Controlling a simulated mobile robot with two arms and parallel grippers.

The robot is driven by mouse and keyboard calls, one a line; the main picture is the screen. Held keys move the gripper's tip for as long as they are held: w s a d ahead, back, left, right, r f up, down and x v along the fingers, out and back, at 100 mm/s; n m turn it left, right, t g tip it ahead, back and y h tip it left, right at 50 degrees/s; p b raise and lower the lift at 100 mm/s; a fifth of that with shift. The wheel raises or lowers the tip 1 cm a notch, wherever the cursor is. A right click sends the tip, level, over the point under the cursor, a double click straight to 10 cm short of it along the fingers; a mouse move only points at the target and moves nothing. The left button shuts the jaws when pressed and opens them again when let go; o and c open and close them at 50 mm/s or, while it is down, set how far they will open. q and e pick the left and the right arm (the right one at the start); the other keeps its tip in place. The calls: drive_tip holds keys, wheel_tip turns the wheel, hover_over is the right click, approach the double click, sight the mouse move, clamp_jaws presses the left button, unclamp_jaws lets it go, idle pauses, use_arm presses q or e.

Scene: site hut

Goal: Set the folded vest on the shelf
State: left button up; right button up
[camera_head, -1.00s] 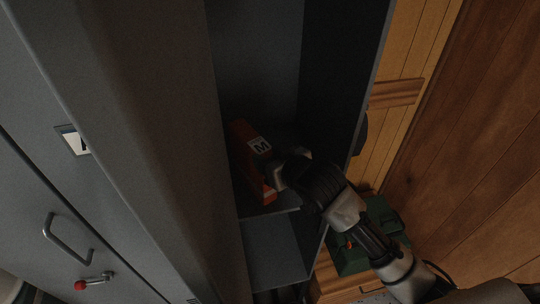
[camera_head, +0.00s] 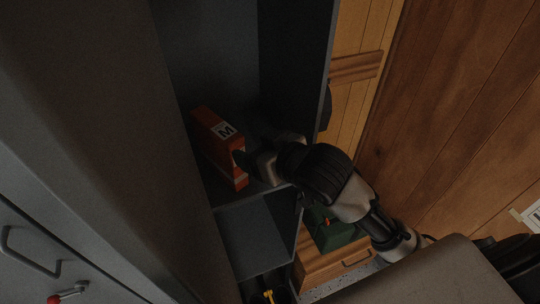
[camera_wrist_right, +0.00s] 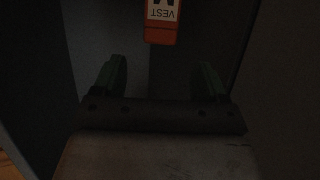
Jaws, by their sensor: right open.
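The folded vest (camera_head: 217,146) is an orange block with a white label marked M. It stands on the shelf (camera_head: 254,194) inside the grey locker, near the left wall. In the right wrist view the vest (camera_wrist_right: 160,34) shows its "VEST" label at the top, beyond the fingertips. My right gripper (camera_head: 246,160) is beside the vest on its right, in the locker. In the wrist view the right gripper (camera_wrist_right: 159,80) has its fingers apart with nothing between them. My left gripper is not in view.
Below the shelf is another compartment (camera_head: 257,238).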

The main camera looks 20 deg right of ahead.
drive_tip(key=p+v, duration=0.2)
drive_tip(key=v, duration=0.2)
drive_tip(key=shift+s+r, duration=0.15)
drive_tip(key=shift+s, duration=0.1)
